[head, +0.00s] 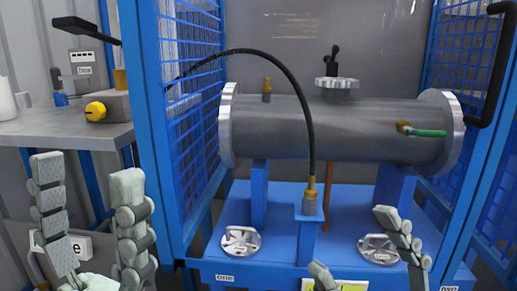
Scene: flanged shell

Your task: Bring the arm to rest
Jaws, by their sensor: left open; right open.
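My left gripper (88,200) is at the lower left, with its two grey fingers upright and spread apart. It is open and empty, below the side table and left of the blue cage post. My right gripper (358,245) is at the bottom right, in front of the blue base. Its fingers are apart and it holds nothing; its lower part is cut off by the picture's edge. The grey flanged shell (345,128) lies horizontally on blue supports inside the cage, well behind both grippers. Neither gripper touches it.
A blue cage frame (160,130) with mesh sides surrounds the shell. A black hose (303,95) arches down to a brass fitting. Two round metal flanges (241,242) (378,249) lie on the blue base. A side table (70,130) at left carries a yellow-ended device (96,111).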

